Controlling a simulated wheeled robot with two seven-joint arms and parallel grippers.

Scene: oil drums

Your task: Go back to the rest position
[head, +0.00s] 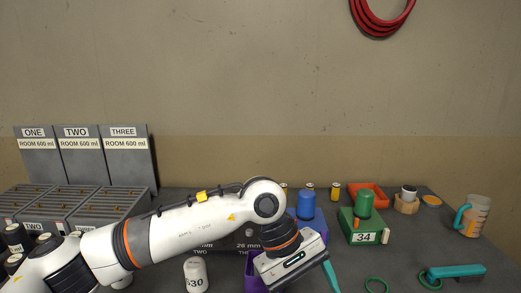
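My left arm comes in from the left and crosses the table. Its gripper (293,263) is at the bottom centre, tilted downward; its fingertips are hidden or below the picture edge. A teal strip (330,276) shows at its right side and a purple piece (254,274) at its left; I cannot tell whether either is held. My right gripper is not in view.
Left are grey racks (93,207) labelled ONE, TWO, THREE. A white drum (195,274) stands below my arm. Behind are a blue drum (306,206), a green drum (364,204) on a green block, and an orange tray (369,193). Right are a jug (474,216) and a teal tool (456,271).

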